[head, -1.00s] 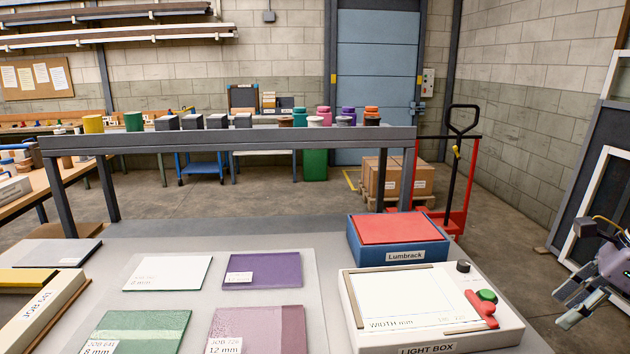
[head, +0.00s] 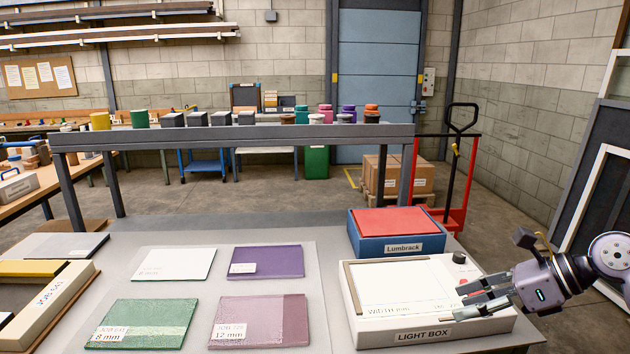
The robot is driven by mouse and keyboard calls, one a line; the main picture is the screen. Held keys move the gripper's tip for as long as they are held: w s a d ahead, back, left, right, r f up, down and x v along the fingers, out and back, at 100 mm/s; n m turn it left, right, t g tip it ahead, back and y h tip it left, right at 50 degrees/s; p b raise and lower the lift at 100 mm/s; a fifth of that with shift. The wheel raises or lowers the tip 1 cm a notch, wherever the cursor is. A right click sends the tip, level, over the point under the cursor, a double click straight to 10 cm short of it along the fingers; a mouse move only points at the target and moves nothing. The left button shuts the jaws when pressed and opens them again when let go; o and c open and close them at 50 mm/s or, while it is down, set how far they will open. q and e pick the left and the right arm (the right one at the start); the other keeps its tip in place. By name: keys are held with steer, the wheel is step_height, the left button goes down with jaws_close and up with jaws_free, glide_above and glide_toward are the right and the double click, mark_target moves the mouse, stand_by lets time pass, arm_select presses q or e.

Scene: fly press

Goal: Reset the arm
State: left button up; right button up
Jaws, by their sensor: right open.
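My right gripper (head: 461,300) comes in from the right edge over the right side of the white light box (head: 425,335). Its fingers are apart and point left, with nothing seen between them. They cover most of the red piece (head: 470,286) on the box's right side; only a bit of red shows. I cannot tell whether the fingers touch the box. A dark knob (head: 459,258) stands at the box's back right corner. My left gripper is out of view.
A blue box with a red top (head: 398,243), labelled Lumbrack, stands behind the light box. Purple (head: 265,261), white (head: 174,264), green (head: 142,323) and mauve (head: 258,321) panes lie to the left. A raised grey rail (head: 240,135) crosses behind the table.

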steer(key=a+r+m+t+y, duration=0.5)
steer(key=a+m+t+y, duration=0.3)
steer(key=a+m, duration=0.4)
steer(key=s+d+f+m+t+h, duration=0.15)
steer(key=d+f+m+h, duration=0.35)
steer(key=f+m+h, duration=0.6)
steer(key=s+d+f+m+t+h, duration=0.15)
steer(key=d+f+m+h, duration=0.45)
steer(key=m, duration=0.8)
steer(key=s+a+f+m+g, duration=0.35)
steer(key=s+f+g, duration=0.25)
steer(key=s+f, duration=0.45)
steer(key=s+a+f+m+g, duration=0.2)
steer(key=s+f+m+g, duration=0.35)
steer(key=s, duration=0.85)
step_height(320, 180, down, 26)
steer(key=n+g, duration=0.2)
steer(key=s+d+f+g+p, duration=0.1)
steer(key=s+d+f, duration=0.2)
steer(key=s+f, duration=1.3)
steer(key=shift+s+f+p, duration=0.2)
steer(key=shift+s+p, duration=0.1)
steer(key=shift+s, duration=0.7)
